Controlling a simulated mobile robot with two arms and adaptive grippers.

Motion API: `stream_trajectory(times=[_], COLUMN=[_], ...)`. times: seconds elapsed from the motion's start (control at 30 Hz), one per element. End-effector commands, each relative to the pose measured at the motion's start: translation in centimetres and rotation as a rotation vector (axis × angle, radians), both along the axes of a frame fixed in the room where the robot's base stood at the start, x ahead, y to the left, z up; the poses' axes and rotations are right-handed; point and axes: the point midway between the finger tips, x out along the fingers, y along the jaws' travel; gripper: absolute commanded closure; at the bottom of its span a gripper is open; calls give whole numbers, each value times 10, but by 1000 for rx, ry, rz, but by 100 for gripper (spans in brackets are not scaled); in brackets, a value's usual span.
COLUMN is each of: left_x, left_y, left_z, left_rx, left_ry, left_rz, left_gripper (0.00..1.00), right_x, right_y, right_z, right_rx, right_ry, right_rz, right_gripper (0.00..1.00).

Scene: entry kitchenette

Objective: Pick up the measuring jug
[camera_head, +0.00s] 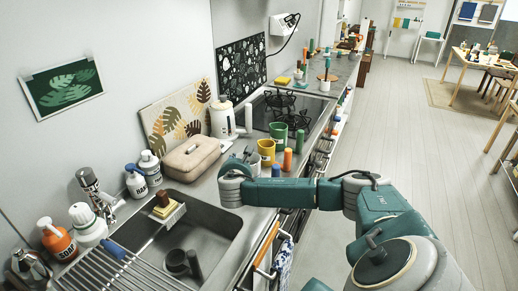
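I cannot tell for sure which vessel is the measuring jug. A tall white jug or kettle (221,120) stands upright on the counter at the back wall. A green mug (278,133) and a yellow mug (266,151) stand to its right, nearer the counter's front. A dark cup-like vessel (177,262) lies in the sink. My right gripper (247,156) is over the counter beside the yellow mug, with a pale vessel close by. Its fingers are small and partly hidden, so I cannot tell whether they hold anything. My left gripper is not in view.
The sink (213,222) with a drying rack (118,270) is at lower left. Soap bottles (57,238) and a beige box (191,158) line the wall. An orange cylinder (287,160) stands close to my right arm. The floor (400,130) at right is open.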

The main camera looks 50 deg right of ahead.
Motion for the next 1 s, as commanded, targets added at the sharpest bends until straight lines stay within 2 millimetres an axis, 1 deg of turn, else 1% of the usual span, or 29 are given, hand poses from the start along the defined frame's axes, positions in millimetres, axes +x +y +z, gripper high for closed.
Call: stream_trajectory(times=[0.03, 0.1, 0.2, 0.33, 0.5, 0.53, 0.67, 1.0], left_x=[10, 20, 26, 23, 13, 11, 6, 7], left_y=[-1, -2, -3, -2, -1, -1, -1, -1], left_z=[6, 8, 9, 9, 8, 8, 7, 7], left_rx=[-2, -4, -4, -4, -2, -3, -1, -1], left_ry=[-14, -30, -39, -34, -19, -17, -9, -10], left_rz=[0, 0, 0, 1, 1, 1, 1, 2], left_gripper=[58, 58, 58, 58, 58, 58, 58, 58], right_x=[6, 12, 19, 22, 22, 22, 22, 22], right_y=[-4, -10, -17, -20, -20, -20, -20, -21], right_z=[1, -4, -8, -11, -11, -11, -11, -10], right_rx=[1, -1, 1, -1, 0, 0, 0, -1], right_ry=[-1, -1, -1, -1, -1, -2, -1, -1], right_rz=[-3, -3, 0, 0, 1, 1, 0, 0], right_gripper=[72, 72, 72, 72, 72, 74, 99, 100])
